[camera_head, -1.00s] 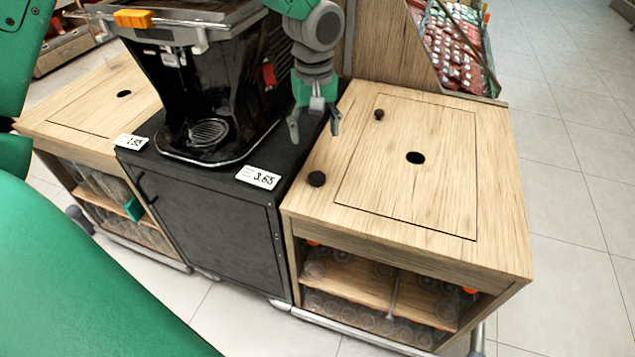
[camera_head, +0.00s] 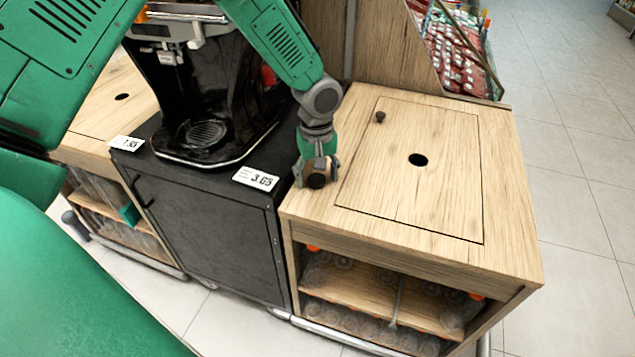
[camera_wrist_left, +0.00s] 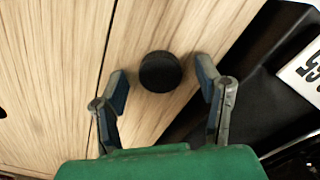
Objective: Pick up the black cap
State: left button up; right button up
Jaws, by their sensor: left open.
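The black cap (camera_head: 316,181) sits on the wooden counter top near its left edge, beside the black cabinet. In the left wrist view the round black cap (camera_wrist_left: 160,72) lies between the tips of my left gripper (camera_wrist_left: 162,80), with a gap on each side. My left gripper (camera_head: 316,172) is open and comes down over the cap in the head view. My right gripper does not show.
Bottles (camera_head: 370,320) fill the shelf below. The right side of the top is clear.

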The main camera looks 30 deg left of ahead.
pick_arm(q)
jog(key=shift+f, duration=0.1)
jog(key=c, duration=0.8)
jog(key=shift+o, duration=0.2)
